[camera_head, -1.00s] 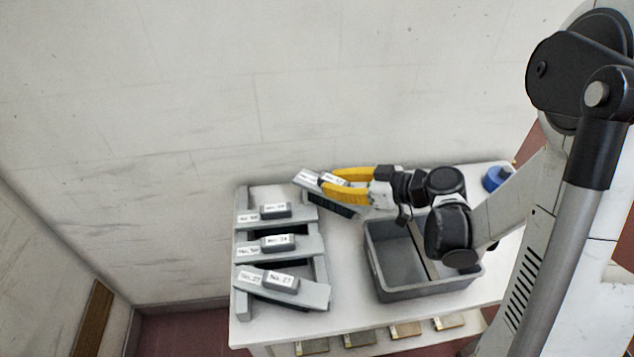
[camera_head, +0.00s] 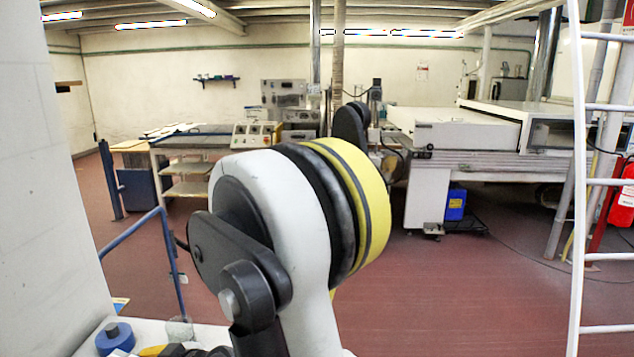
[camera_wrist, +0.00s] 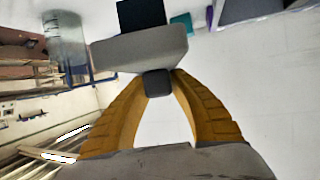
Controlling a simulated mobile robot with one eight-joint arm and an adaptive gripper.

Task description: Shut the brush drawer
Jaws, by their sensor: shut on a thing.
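In the wrist view, the two yellow fingers of my gripper (camera_wrist: 159,84) are closed around a small dark handle. The handle sticks out of a grey drawer-like front (camera_wrist: 140,50), with a black part (camera_wrist: 141,14) behind it. No label is readable on it, so I cannot tell whether this is the brush drawer. How far the piece sits in or out of the rack is not clear here. In the head view only a bit of a yellow finger shows at the bottom left edge, and the rack is out of view.
A blue round roll (camera_head: 114,338) and a glass jar (camera_head: 179,331) stand on the white table at the lower left. The jar also shows in the wrist view (camera_wrist: 66,42), with a small teal item (camera_wrist: 182,22). A white ladder (camera_head: 575,200) stands at right; red floor lies open beyond.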

